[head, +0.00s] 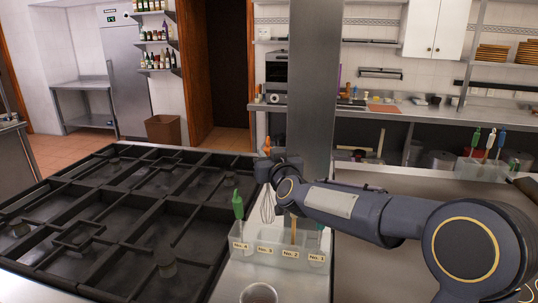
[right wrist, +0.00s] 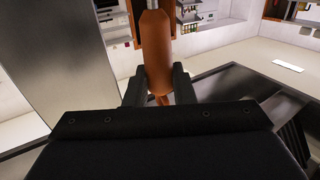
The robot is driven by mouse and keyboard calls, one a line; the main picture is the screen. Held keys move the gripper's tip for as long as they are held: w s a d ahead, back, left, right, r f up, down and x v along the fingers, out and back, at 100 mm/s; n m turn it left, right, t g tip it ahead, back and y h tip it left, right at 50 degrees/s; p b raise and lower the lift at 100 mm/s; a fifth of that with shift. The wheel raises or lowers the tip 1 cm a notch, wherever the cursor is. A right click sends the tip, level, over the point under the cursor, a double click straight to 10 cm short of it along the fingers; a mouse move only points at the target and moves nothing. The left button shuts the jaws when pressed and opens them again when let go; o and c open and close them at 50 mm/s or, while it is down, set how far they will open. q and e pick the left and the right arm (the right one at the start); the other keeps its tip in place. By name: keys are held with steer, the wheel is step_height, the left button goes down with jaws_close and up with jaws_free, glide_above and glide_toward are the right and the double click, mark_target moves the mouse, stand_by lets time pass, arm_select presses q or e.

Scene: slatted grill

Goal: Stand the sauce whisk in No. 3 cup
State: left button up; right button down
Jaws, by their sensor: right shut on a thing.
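The sauce whisk shows its orange handle (head: 267,145) and wire loops (head: 267,207) in the head view. It hangs upright, wires down. My right gripper (head: 266,168) is shut on the handle, which also stands between the fingers in the right wrist view (right wrist: 155,50). The clear cup row (head: 280,262) carries labels No. 4 to No. 1 from left to right. The wires hang at or just above No. 3 cup (head: 265,249); I cannot tell whether their tip is inside its rim. My left gripper is not in view.
A green-handled tool (head: 238,206) stands in No. 4 cup and a brown stick (head: 294,232) in No. 2. The slatted grill (head: 120,215) lies left of the cups. A round container (head: 258,293) stands in front. A metal column (head: 315,90) rises behind.

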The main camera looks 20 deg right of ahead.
mark_target(269, 199)
steer(key=shift+f+b, duration=5.55)
steer(key=shift+f, duration=0.8)
steer(key=shift+f+b, duration=0.55)
steer(key=shift+f, duration=0.05)
steer(key=c, duration=1.1)
jaws_free()
steer(key=shift+c, duration=0.2)
steer(key=s+a, duration=0.1)
steer(key=s, duration=0.6)
steer(key=shift+s, duration=0.4)
steer(key=shift+a, duration=0.1)
